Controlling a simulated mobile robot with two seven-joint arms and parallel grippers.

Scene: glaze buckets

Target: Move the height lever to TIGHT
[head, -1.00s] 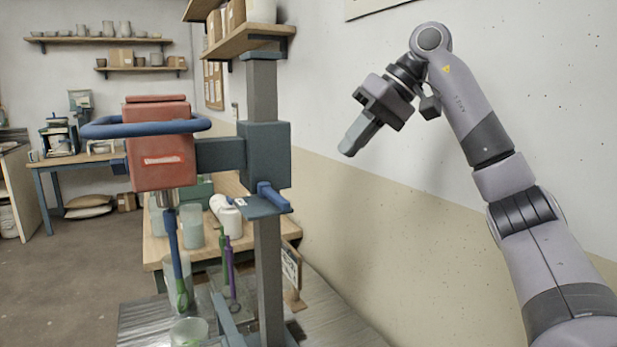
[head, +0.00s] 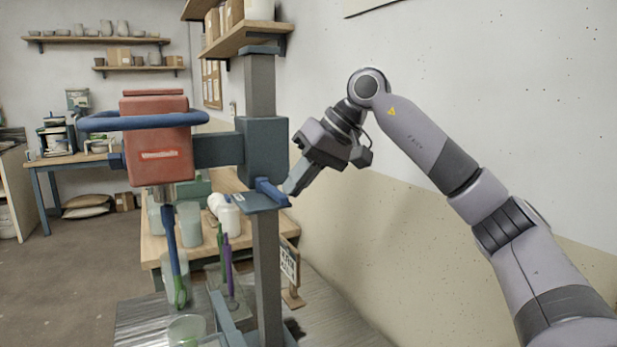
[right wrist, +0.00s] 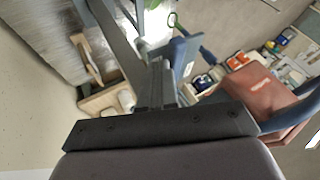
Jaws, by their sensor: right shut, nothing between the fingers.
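The height lever (head: 271,191) is a short blue bar on the collar that rides on the grey column. It lies over a blue-grey plate (head: 257,203) below the dark collar block (head: 266,150). My right gripper (head: 291,191) is shut and empty, with its fingertips right beside the lever's right end. I cannot tell whether they touch it. In the right wrist view the shut fingers (right wrist: 157,85) point at the column and plate area. No TIGHT marking is readable. My left gripper is not in view.
The red mixer head (head: 157,145) with a blue ring handle hangs left of the column (head: 266,270). A wall stands close on the right.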

